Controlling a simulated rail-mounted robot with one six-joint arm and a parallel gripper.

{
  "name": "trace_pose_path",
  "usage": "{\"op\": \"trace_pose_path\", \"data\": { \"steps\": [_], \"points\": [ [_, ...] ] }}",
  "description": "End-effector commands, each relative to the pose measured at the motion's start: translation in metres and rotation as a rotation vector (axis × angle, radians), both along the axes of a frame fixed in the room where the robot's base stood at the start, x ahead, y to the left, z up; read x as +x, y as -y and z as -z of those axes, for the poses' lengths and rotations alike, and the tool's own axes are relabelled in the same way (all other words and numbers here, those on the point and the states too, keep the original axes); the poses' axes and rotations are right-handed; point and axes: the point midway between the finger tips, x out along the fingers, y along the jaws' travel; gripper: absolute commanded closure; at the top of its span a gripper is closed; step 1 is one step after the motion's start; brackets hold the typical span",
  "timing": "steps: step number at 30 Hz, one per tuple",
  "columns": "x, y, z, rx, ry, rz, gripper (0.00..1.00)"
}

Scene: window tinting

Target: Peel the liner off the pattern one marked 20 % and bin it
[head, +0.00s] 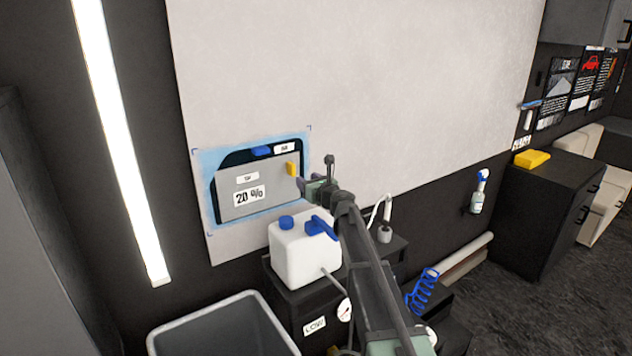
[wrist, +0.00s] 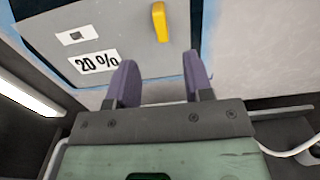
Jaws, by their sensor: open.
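The pattern marked 20 % is on the pale wall board, inside a light blue outline. Its grey liner (head: 226,205) bears the 20 % label (head: 249,196) and covers most of the dark film (head: 232,158), which shows along the top and upper left. A yellow tab (head: 292,169) stands at the liner's upper right; in the wrist view the yellow tab (wrist: 160,22) is ahead of the fingers. My gripper (wrist: 158,85) is open and empty, its purple fingers apart and short of the tab. In the head view it is right of the pattern. A grey open-topped bin (head: 215,312) stands below.
A white jug (head: 305,252) with a blue cap stands on a dark cabinet below the pattern, close under my arm. A blue coiled hose (head: 423,291) hangs at right. A spray bottle (head: 478,192) is on the wall. The board above is bare.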

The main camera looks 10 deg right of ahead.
Motion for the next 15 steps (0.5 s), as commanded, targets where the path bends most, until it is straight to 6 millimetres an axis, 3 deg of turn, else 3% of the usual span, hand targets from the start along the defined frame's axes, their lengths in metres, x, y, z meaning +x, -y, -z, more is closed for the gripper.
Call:
{"op": "trace_pose_path", "data": {
  "steps": [15],
  "points": [
    [0.092,-0.034,0.0,-0.004,0.0,-0.002,0.53]
  ]
}}
